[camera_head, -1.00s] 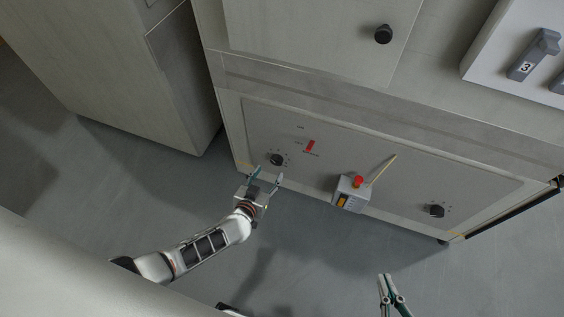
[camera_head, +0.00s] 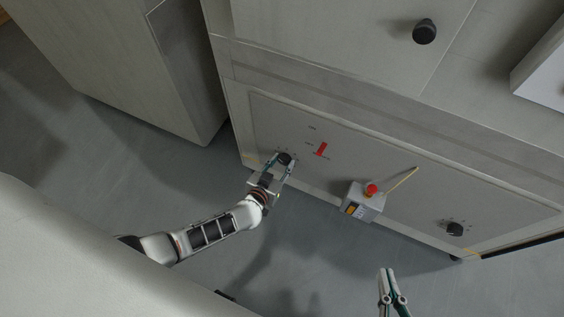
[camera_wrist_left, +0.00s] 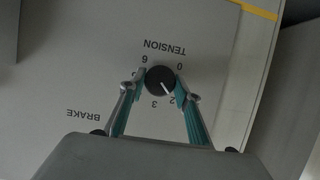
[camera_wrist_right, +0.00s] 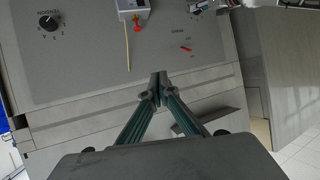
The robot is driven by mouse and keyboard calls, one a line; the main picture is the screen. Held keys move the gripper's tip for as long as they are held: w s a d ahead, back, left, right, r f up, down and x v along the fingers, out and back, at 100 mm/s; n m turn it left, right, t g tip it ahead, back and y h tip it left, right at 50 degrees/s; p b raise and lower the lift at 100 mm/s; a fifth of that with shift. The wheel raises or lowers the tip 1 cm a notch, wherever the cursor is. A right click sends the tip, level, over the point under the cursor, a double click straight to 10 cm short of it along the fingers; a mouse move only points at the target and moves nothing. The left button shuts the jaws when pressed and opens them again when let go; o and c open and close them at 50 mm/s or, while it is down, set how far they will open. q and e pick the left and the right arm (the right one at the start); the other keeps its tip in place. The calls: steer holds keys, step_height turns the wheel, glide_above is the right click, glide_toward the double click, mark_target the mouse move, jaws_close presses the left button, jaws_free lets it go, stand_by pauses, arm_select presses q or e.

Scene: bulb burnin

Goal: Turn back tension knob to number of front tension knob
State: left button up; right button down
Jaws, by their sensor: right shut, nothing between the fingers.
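A black tension knob (camera_head: 284,158) sits on the left of the grey panel in the head view. In the left wrist view the same knob (camera_wrist_left: 160,80) has a white pointer directed close to the 2. My left gripper (camera_head: 279,162) is open, with one finger either side of this knob; I cannot tell whether they touch it. A second black dial knob (camera_head: 455,229) is at the panel's right. It shows upper left in the right wrist view (camera_wrist_right: 49,23), its setting too small to read surely. My right gripper (camera_head: 390,272) is shut and empty, away from the panel.
A grey box with a red button (camera_head: 364,200) stands out from the panel between the knobs, with a thin yellow stick (camera_head: 402,179) beside it. Another black knob (camera_head: 424,31) is higher up. Open floor lies below.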

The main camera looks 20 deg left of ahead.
arm_select(q)
steer(key=shift+c, duration=1)
steer(key=shift+f, duration=0.1)
